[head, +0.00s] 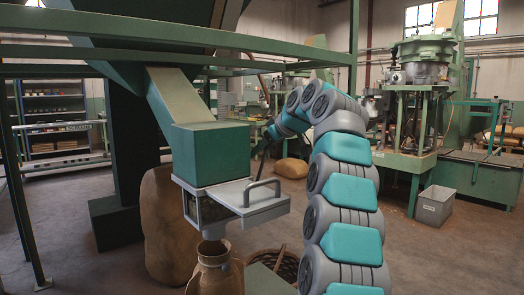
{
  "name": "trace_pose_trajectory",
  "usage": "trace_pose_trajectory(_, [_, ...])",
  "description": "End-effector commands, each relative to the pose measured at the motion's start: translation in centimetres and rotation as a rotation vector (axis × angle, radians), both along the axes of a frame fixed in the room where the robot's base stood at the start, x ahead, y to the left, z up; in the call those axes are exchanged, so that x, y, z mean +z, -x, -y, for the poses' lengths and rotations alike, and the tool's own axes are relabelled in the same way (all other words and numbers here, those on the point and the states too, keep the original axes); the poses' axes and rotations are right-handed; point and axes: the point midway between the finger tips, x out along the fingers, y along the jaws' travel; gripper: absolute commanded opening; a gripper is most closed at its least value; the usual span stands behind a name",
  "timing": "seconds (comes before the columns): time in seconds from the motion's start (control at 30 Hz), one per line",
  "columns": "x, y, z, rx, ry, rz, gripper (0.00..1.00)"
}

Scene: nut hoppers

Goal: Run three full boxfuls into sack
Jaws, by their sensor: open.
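The green hopper box (211,151) hangs at the foot of a sloping chute. Below it is a boxy metal-framed chamber (206,208) with dark sides; I cannot tell how full it is. A grey slide plate (243,193) with a bar handle (263,187) sticks out to the right under the hopper. A brown open-necked sack (215,272) stands below, its mouth under the chamber. My gripper (262,150) is open, small and dark, behind and above the handle, apart from it as far as I can tell.
A large full brown sack (168,226) stands behind the hopper at left. A wicker basket (286,264) sits right of the open sack. Green rails (160,30) cross overhead. A grey bin (435,205) and green machines stand at right. The floor at right front is clear.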

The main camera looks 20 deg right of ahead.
Motion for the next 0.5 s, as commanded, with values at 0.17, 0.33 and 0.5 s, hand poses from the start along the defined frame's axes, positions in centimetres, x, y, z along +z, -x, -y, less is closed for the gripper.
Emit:
trace_pose_trajectory(0.17, [0.3,0.3,0.1,0.0,0.0,0.002,0.66])
trace_pose_trajectory(0.33, [1.4,1.5,0.6,-0.002,0.0,0.005,0.66])
trace_pose_trajectory(0.5, [3.0,3.6,1.3,0.0,0.0,0.002,0.66])
